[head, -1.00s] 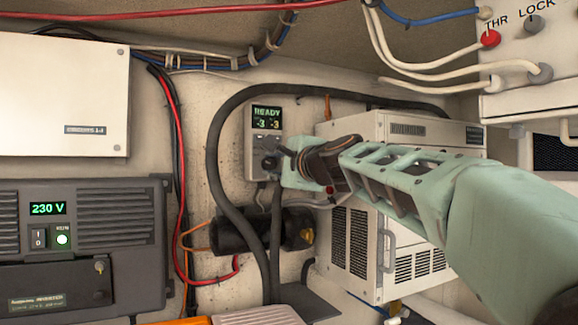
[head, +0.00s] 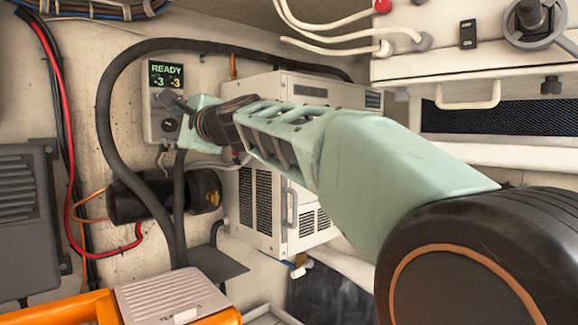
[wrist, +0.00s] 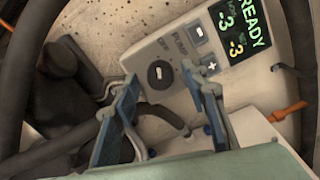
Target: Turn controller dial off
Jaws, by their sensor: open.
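The controller (head: 153,110) is a pale wall box with a lit display (head: 167,77) reading READY, -3 and -3. Its round black dial (head: 170,125) is below the display. In the wrist view the dial (wrist: 160,74) carries a short white mark, with PUMP and another small label printed beside it. I cannot tell which setting the mark points to. My gripper (head: 174,101) is open and empty in front of the controller. In the wrist view its two blue fingers (wrist: 161,80) lie on either side of the dial; contact cannot be told.
Minus and plus buttons (wrist: 212,65) are near the display. A thick black hose (head: 104,110) loops around the controller. A white vented cabinet (head: 272,190) is to the right, under my arm. A black cylinder (head: 140,200) is below. An orange case (head: 70,311) is at the front.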

